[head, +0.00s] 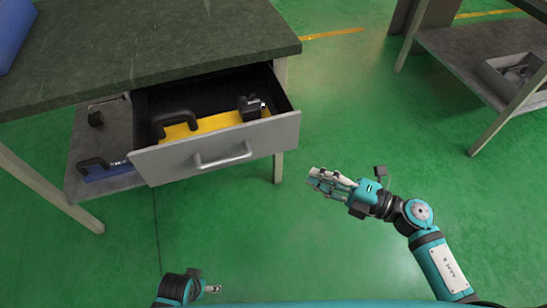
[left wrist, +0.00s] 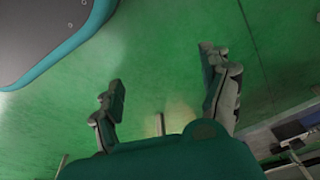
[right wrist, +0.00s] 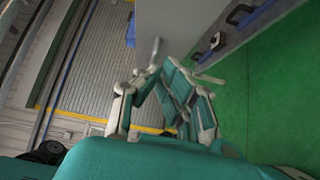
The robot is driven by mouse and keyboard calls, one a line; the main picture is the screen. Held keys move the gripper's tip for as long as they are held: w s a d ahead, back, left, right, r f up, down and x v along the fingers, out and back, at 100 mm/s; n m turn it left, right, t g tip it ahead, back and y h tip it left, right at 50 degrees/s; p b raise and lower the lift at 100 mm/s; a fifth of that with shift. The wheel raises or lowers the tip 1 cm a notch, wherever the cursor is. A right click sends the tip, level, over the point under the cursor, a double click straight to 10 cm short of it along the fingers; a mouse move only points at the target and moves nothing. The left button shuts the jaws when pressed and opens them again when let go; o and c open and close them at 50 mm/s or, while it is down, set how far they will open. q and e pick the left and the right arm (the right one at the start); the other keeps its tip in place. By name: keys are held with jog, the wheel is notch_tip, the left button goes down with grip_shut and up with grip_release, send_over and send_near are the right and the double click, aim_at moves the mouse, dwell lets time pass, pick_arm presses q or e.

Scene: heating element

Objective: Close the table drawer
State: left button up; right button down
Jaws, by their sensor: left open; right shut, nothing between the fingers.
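The table drawer (head: 215,150) is pulled out below a dark stone-grey table top (head: 150,35). Its light grey front has a bar handle (head: 222,156). Inside lie a yellow case (head: 205,125) and dark tool parts. My right gripper (head: 316,180) is shut and empty, in front and to the right of the drawer front, apart from it. In the right wrist view its fingers (right wrist: 168,85) are close together, with a grey panel (right wrist: 185,22) beyond. My left gripper (head: 212,289) is low at the bottom edge, away from the drawer. The left wrist view shows its fingers (left wrist: 160,75) spread and empty.
A lower shelf (head: 105,140) under the table holds a blue case (head: 108,172) and a small dark object. Table legs (head: 55,190) stand at left and right. Another table with a grey bin (head: 515,75) stands at the right. Green floor around my right arm is clear.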

send_near(254, 140)
jog(key=s+a, duration=0.2)
jog(key=a, duration=0.1)
pick_arm(q)
jog(key=shift+w+r, duration=0.2)
jog(key=shift+r, duration=0.35)
jog(key=shift+w+r, duration=0.2)
jog(key=shift+r, duration=0.35)
pick_arm(e)
jog(key=shift+n, duration=0.3)
jog(key=shift+w+a, duration=0.25)
jog(key=shift+w, duration=0.5)
jog(key=shift+w+a, duration=0.2)
jog(key=shift+w, duration=0.55)
jog(key=shift+w+a, duration=0.25)
jog(key=shift+w, duration=0.5)
